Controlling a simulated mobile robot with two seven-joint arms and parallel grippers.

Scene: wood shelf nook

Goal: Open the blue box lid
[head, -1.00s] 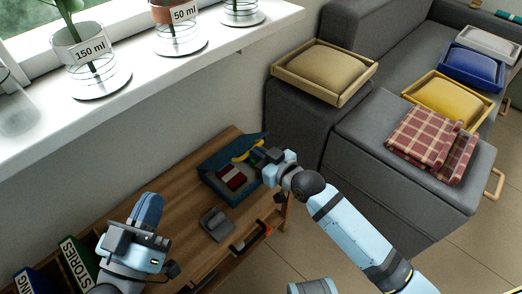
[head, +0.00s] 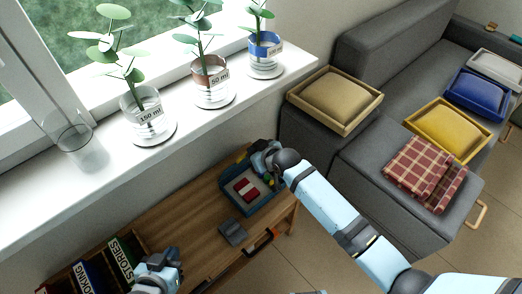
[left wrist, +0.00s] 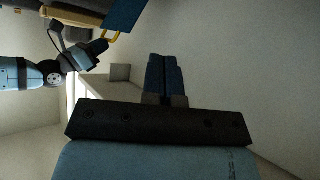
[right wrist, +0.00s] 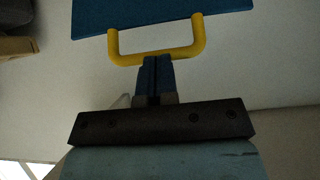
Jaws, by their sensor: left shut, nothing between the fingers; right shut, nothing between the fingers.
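The blue box (head: 234,205) sits open at the right end of the wooden shelf, with red and white items inside. Its lid stands raised at the wall side, mostly hidden by my right arm in the head view. The blue lid (right wrist: 160,14) and its yellow handle (right wrist: 160,57) show in the right wrist view. My right gripper (right wrist: 158,62) is shut and empty, its fingertips at the handle's bar; whether they touch it I cannot tell. The left wrist view also shows the lid (left wrist: 124,14) and handle (left wrist: 113,38). My left gripper (head: 170,258) is shut and empty, low at the left, away from the box.
A grey object (head: 232,232) lies on the shelf in front of the box. Books (head: 122,255) stand at the shelf's left end. The windowsill (head: 190,130) above holds several plant jars. A grey sofa (head: 360,130) with trays and cushions stands at the right.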

